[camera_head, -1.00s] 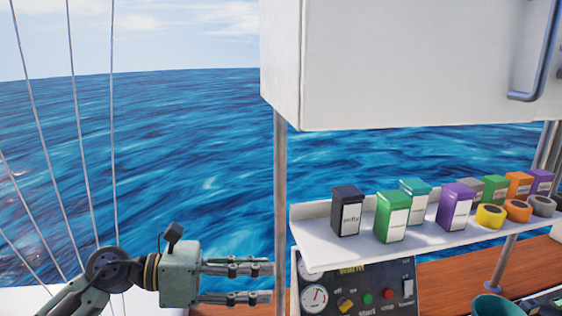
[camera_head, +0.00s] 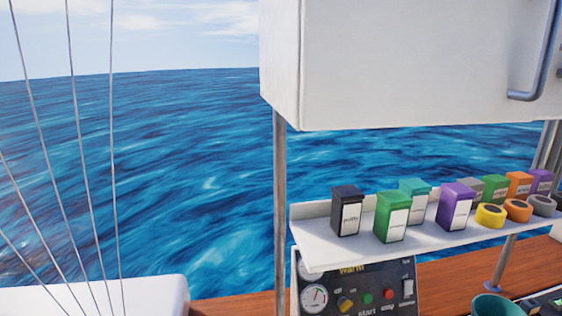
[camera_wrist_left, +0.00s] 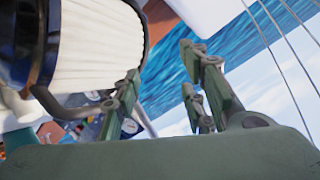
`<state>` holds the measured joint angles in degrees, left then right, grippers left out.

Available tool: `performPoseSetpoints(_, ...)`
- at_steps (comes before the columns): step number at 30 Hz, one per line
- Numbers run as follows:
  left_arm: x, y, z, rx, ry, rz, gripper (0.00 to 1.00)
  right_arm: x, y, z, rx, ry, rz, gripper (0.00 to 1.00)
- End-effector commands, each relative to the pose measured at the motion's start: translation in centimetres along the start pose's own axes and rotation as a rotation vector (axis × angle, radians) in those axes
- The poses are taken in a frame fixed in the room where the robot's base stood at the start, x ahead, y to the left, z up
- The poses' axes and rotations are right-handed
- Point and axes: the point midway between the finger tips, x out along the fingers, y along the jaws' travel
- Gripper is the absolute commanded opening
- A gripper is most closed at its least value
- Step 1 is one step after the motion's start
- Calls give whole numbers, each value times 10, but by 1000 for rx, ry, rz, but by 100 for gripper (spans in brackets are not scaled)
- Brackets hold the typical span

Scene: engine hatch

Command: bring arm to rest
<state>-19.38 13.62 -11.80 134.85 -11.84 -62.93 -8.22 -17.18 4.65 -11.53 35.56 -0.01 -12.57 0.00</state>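My left gripper (camera_wrist_left: 160,85) shows in the left wrist view. Its fingers stand apart, with only sea and sky seen between them, so it is open and empty. A white pleated cylinder with a dark rim (camera_wrist_left: 100,45) fills the upper left of that view, close to the left finger. I cannot tell whether they touch. Neither arm shows in the head view, and my right gripper is in neither view.
In the head view, a white shelf (camera_head: 320,245) carries several coloured boxes and tape rolls. A gauge panel (camera_head: 360,290) is below it, and a white cabinet (camera_head: 400,65) hangs above. A metal post (camera_head: 280,200) and thin wires (camera_head: 78,120) stand left.

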Motion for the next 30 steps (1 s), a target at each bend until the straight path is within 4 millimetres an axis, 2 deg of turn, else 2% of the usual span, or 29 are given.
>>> performPoseSetpoints(1, -9, 15, 27, -61, -87, 48, 39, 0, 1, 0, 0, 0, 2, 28)
performPoseSetpoints(3, -23, 33, 57, -132, -195, 105, 39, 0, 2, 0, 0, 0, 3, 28)
performPoseSetpoints(6, -44, 54, 92, -212, -328, 171, 39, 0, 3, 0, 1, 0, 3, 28)
performPoseSetpoints(13, -98, 97, 149, -349, -587, 295, 39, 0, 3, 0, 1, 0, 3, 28)
performPoseSetpoints(15, -68, 109, 167, -338, -583, 290, 39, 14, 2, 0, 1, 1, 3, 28)
performPoseSetpoints(20, -26, 134, 203, -332, -597, 296, 39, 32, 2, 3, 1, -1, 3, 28)
performPoseSetpoints(23, 2, 154, 232, -329, -608, 301, 39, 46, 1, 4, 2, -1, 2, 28)
performPoseSetpoints(26, 33, 177, 267, -325, -622, 306, 39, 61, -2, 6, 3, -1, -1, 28)
performPoseSetpoints(30, 78, 217, 331, -318, -645, 315, 39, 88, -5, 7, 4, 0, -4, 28)
